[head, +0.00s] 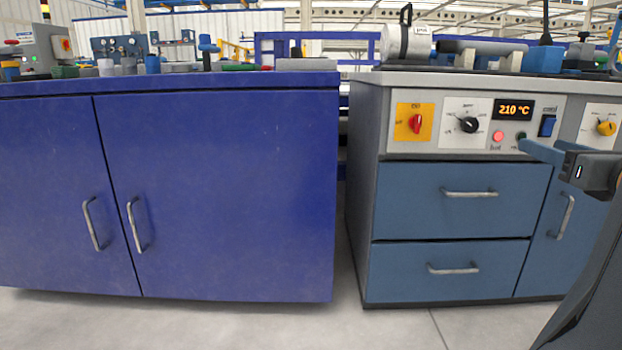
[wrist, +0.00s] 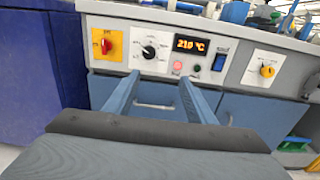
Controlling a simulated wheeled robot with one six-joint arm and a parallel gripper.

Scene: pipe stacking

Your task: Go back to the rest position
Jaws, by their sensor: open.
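My gripper (wrist: 158,82) is open and empty in the wrist view, its two blue fingers spread apart and pointing at the front of the grey-blue cabinet. In the head view my gripper (head: 530,147) is at the right edge, in front of the cabinet's control panel (head: 580,110), and one finger hides part of the other. I cannot tell whether a fingertip touches the panel. The panel has a red knob (head: 415,123) on a yellow plate, a black knob (head: 468,125), a display (head: 514,110) reading 210 °C, a lit red button (head: 498,136) and a blue switch (head: 547,125).
A blue cabinet (head: 220,190) with two doors stands on the left, with a narrow gap between it and the grey-blue cabinet (head: 450,220). Pipe fittings and devices crowd both tops. A yellow knob (head: 606,128) sits at the right. Bare floor (head: 250,325) lies in front.

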